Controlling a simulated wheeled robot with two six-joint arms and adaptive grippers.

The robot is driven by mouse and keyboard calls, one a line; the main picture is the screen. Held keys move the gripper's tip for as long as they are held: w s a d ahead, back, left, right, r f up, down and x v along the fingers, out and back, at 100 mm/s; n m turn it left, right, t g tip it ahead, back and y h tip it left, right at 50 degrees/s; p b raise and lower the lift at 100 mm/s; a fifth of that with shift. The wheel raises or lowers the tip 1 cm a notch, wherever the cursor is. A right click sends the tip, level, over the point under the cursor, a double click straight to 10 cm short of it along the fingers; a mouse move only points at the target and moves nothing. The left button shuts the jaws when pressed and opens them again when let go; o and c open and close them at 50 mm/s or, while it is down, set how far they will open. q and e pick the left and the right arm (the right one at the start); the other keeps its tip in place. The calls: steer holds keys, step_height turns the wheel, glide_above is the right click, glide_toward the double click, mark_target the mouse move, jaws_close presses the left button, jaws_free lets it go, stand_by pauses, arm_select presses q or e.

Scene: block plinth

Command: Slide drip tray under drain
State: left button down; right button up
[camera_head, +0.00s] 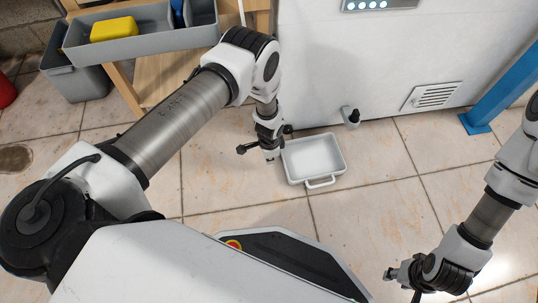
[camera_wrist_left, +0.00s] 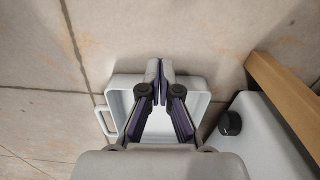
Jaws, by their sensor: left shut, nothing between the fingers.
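The drip tray (camera_head: 317,157) is a shallow white rectangular tray. It lies on the tiled floor close to the white cabinet, with its handle (camera_head: 320,182) toward me. The drain (camera_head: 348,114), a short grey stub with a black part, sticks out low on the cabinet, just right of and beyond the tray. My left gripper (camera_head: 270,157) is shut and empty, pointing down beside the tray's left edge. In the left wrist view its closed fingers (camera_wrist_left: 160,70) overlap the tray (camera_wrist_left: 122,86); contact cannot be told. My right gripper (camera_head: 402,285) hangs at the lower right, away from the tray.
The white cabinet (camera_head: 310,70) has a vent (camera_head: 436,96) and stands along the back. A blue post (camera_head: 498,90) is at the right. A wooden table (camera_head: 165,72), a grey bin (camera_head: 78,82) and a yellow block (camera_head: 114,29) are at the left. Floor right of the tray is clear.

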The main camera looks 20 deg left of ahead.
mark_target(270, 169)
arm_select(q)
step_height(270, 169, down, 6)
steer(key=b, duration=0.3)
steer(key=shift+w+d+f, duration=0.15)
steer(key=w+d, duration=0.1)
steer(key=w+d+b, duration=0.1)
steer(key=shift+d+r+b, duration=0.3)
steer(key=shift+d+r, duration=0.05)
steer(key=shift+w+d+r, duration=0.1)
steer(key=shift+r, duration=0.05)
arm_select(e)
step_height(270, 169, down, 6)
steer(key=shift+w+r, duration=0.15)
steer(key=shift+r, duration=0.1)
steer(key=shift+d, duration=0.1)
